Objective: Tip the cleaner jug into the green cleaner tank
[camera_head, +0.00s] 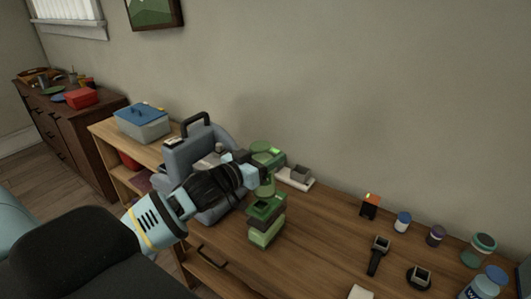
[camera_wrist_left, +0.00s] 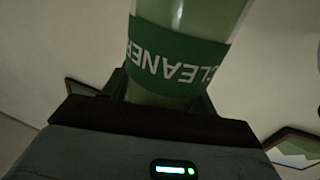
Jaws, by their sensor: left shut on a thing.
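My left gripper (camera_head: 256,171) is shut on the cleaner jug (camera_head: 266,188), a green container whose lower part shows just beyond the fingers in the head view. In the left wrist view the jug (camera_wrist_left: 185,50) is translucent green with a darker green band reading CLEANER, upside down in the picture. The green cleaner tank (camera_head: 266,220) stands on the wooden top, boxy, with a dark recess in its upper face. The jug is close behind and above the tank; whether they touch, and how far it is tilted, I cannot tell. My right gripper is out of view.
A grey case (camera_head: 175,156) with a dark handle stands left of the tank, behind my arm. A white tray with a grey block (camera_head: 300,174) lies behind.

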